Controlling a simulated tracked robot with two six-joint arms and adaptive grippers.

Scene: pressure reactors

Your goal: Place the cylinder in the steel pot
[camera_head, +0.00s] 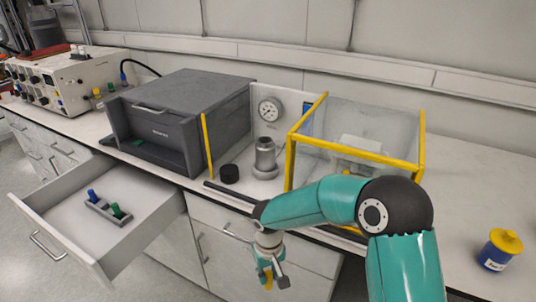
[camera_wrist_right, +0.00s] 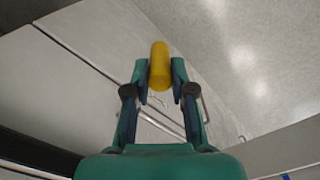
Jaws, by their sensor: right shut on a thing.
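My right gripper (camera_head: 270,272) hangs low in front of the bench, below the worktop edge. In the right wrist view its two fingers (camera_wrist_right: 160,78) are shut on a yellow cylinder (camera_wrist_right: 159,62), which sticks out past the fingertips. The steel pot (camera_head: 265,152) is a grey metal vessel standing upright on a base on the worktop, between the dark grey box and the yellow-framed enclosure. The inside of the pot cannot be made out. My left gripper is not in view.
A round black piece (camera_head: 229,173) lies left of the pot. The dark grey box (camera_head: 185,110) and the yellow-framed clear enclosure (camera_head: 358,130) flank it. An open drawer (camera_head: 130,232) juts out at left, holding a rack with blue and green items. A blue-yellow jar (camera_head: 499,250) stands right.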

